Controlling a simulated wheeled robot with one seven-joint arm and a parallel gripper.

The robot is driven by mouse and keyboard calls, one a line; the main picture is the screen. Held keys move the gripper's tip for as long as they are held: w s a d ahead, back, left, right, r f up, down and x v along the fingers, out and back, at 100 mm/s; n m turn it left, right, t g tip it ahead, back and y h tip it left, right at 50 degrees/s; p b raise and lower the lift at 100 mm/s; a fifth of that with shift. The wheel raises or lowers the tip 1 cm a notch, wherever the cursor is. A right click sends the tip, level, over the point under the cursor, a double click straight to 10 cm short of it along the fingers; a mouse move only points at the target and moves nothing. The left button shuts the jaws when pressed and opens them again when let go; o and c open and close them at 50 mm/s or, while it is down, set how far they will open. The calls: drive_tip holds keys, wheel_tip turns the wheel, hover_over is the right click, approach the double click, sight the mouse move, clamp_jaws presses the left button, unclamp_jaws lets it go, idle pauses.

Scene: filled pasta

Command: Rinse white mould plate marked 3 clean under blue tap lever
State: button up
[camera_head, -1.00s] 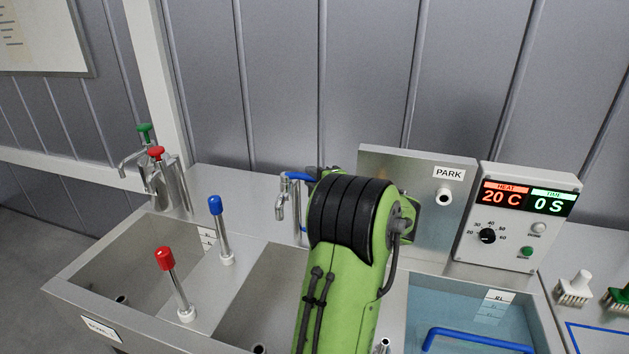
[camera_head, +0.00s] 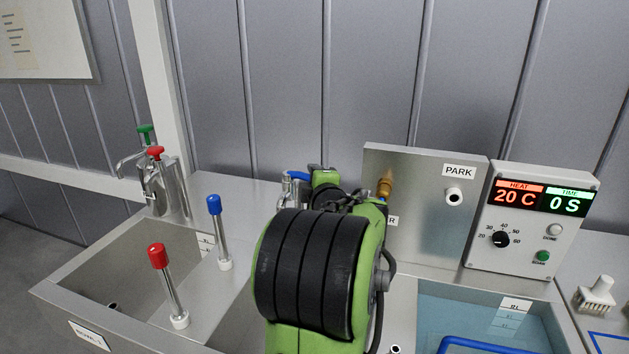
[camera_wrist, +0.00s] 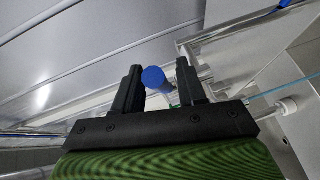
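The blue tap lever (camera_head: 297,175) shows on the metal tap behind the basins, partly hidden by my arm. My gripper (camera_wrist: 160,80) shows in the wrist view with its two black fingers spread apart. A round blue end (camera_wrist: 153,77) on a grey stem shows between the fingers, close to the left one. I cannot tell whether it is the tap lever or the post's blue cap, or whether it touches. My gripper's fingers are hidden in the head view. I cannot make out the white mould plate marked 3.
Posts with a blue cap (camera_head: 214,205) and a red cap (camera_head: 158,256) stand between basins. Red-topped and green-topped pumps (camera_head: 156,180) stand at the left. A panel marked PARK (camera_head: 425,205), a control box (camera_head: 530,230) and a water basin with a blue bar (camera_head: 480,346) are at the right.

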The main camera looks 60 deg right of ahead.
drive_tip(key=b+v, duration=0.1)
drive_tip(key=v, duration=1.4)
drive_tip(key=shift+s+a+b, duration=0.3)
drive_tip(key=shift+b, duration=0.05)
drive_tip(key=shift+o, duration=1)
drive_tip(key=shift+r, duration=0.1)
